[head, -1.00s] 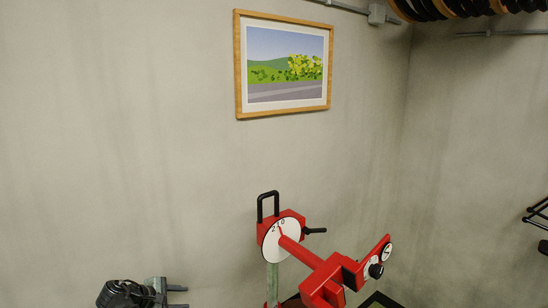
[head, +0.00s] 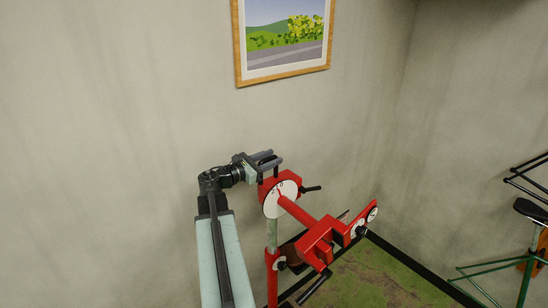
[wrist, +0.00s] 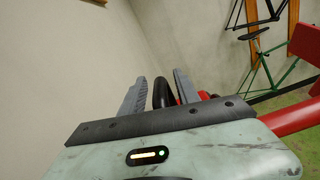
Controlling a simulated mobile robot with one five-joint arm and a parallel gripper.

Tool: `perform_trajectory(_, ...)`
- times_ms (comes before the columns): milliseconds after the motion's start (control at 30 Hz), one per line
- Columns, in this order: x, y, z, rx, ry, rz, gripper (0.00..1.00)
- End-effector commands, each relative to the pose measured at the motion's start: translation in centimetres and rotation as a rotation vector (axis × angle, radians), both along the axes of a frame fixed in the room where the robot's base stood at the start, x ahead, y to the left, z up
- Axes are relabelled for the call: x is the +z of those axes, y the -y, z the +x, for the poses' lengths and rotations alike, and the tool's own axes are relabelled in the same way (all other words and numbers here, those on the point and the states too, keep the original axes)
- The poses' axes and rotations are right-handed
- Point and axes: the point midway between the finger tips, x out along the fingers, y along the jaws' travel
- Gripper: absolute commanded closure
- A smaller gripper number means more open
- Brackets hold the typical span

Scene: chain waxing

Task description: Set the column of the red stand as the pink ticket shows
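The red stand (head: 322,238) stands before the wall. Its grey-green column (head: 272,236) rises from a lower red clamp with a small dial to a red head with a white dial (head: 281,199). A black loop handle tops the head, mostly hidden behind my gripper (head: 268,161) in the head view. In the wrist view the black handle (wrist: 163,92) shows between my two grey fingers (wrist: 160,90). They are apart, with a gap beside the handle on the left. The dial's pointer reading is too small to tell. The pink ticket is not in view.
A framed picture (head: 285,40) hangs on the wall above. A green mat (head: 375,280) with a dark edge covers the floor at lower right. A green bicycle frame (head: 527,265) stands at far right. The wall area left of my arm is clear.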

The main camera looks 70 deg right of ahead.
Motion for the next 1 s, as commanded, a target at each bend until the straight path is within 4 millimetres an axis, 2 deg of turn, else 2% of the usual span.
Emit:
perform_trajectory(133, 0.0, 1.37, -0.81, 0.0, 0.001, -0.001, 0.62)
perform_trajectory(400, 0.0, 1.56, -0.95, 0.001, 0.001, 0.0, 0.62)
perform_trajectory(433, 0.0, 1.56, -0.95, 0.001, 0.001, 0.0, 0.65)
perform_trajectory(567, -0.01, 1.54, -0.92, 0.002, 0.001, 0.0, 1.0)
perform_trajectory(1000, 0.04, 1.53, -0.8, 0.004, 0.0, -0.001, 1.0)
